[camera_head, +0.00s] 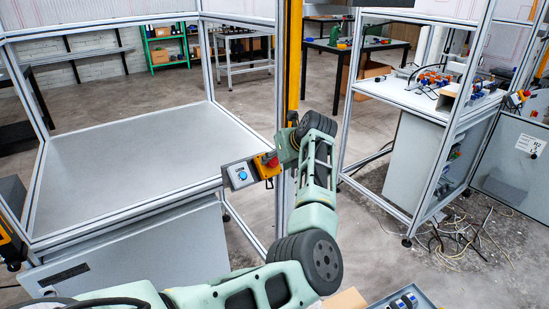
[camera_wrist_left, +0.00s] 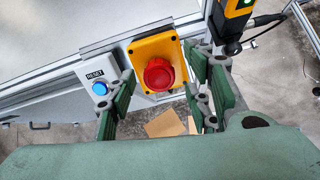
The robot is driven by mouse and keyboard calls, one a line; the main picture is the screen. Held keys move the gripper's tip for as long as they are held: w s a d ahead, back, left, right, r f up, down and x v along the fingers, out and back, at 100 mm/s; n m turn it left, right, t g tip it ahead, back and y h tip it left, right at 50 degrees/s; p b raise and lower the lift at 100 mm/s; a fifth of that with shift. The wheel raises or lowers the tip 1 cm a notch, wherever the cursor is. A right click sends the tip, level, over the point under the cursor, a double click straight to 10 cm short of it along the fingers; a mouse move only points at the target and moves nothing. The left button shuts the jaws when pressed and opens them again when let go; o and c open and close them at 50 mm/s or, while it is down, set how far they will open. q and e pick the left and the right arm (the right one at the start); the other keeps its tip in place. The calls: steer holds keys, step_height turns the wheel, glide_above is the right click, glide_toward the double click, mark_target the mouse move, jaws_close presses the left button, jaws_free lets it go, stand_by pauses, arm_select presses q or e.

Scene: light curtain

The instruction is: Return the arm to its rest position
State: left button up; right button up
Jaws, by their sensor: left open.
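My left arm rises from the bottom of the head view and bends up to the post with the control boxes. My left gripper (camera_head: 284,160) is beside the yellow emergency-stop box (camera_head: 264,165). In the left wrist view my left gripper (camera_wrist_left: 160,88) is open, one green finger on each side of the red stop button (camera_wrist_left: 159,74) on its yellow box (camera_wrist_left: 145,48). Nothing is held between the fingers. Whether they touch the box cannot be told. A grey RESET box with a blue button (camera_wrist_left: 100,88) is left of it. My right gripper is not in view.
A framed cell with a bare grey table (camera_head: 140,150) stands at left. A yellow light-curtain post (camera_head: 294,60) rises behind my wrist. A workbench (camera_head: 410,95) with parts stands at right, with loose cables (camera_head: 465,235) on the floor. A cardboard box (camera_head: 345,299) is at the bottom.

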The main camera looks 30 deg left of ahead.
arm_select(q)
steer(key=p+v, duration=0.1)
steer(key=v, duration=0.4)
steer(key=shift+s, duration=0.1)
stand_by(0.7)
